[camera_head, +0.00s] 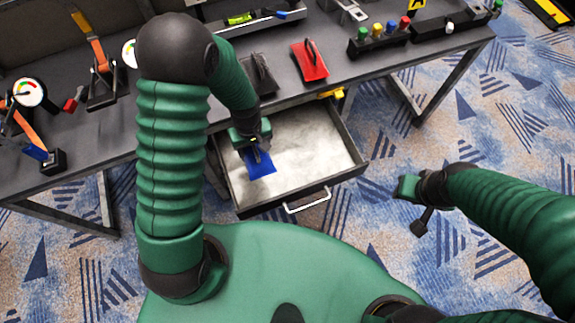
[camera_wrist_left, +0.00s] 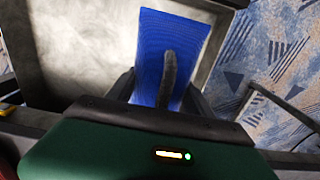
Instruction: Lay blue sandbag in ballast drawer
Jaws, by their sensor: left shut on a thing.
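The blue sandbag (camera_head: 261,166) is at the left part of the open ballast drawer (camera_head: 318,135), seen over its pale floor. My left gripper (camera_head: 256,150) is shut on the sandbag's dark strap, with the blue body beyond the fingers. In the left wrist view the sandbag (camera_wrist_left: 185,35) lies between the fingers, with its dark strap (camera_wrist_left: 167,78) rising toward me. Whether the bag touches the drawer floor I cannot tell. My right gripper (camera_head: 412,205) is at the right, over the carpet, away from the drawer; its finger opening is unclear.
The drawer's front wall has a silver handle (camera_head: 307,201). The grey table (camera_head: 345,66) above carries a red sandbag (camera_head: 310,64), a dark sandbag (camera_head: 262,76), gauges and a row of coloured knobs (camera_head: 378,32). The drawer's right part is empty.

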